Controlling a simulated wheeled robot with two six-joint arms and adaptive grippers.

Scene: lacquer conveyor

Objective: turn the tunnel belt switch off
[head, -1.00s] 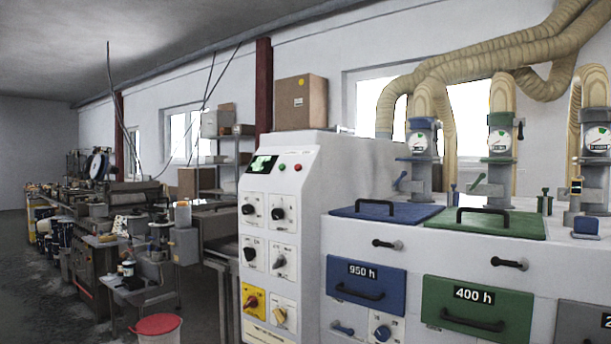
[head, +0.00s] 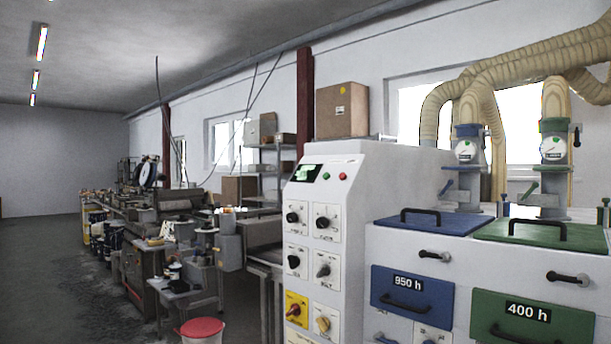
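A tall white control cabinet (head: 360,215) stands at the centre right. Its narrow front carries two columns of rotary switches, among them black knobs at the upper left (head: 292,217) and upper right (head: 322,222). A red knob on a yellow plate (head: 293,309) and a yellowish knob (head: 323,323) sit low on the panel. Above the switches are a small dark screen with green (head: 304,173), a green button (head: 326,176) and a red button (head: 342,176). The labels are too small to read, so I cannot tell which is the tunnel belt switch. Neither gripper is in view.
White machine with blue (head: 411,300) and green (head: 530,318) drawers stands right of the cabinet. A cluttered work line (head: 150,235) runs back on the left. A bucket with a red lid (head: 201,330) stands on the floor before the cabinet. Open floor (head: 40,270) lies at left.

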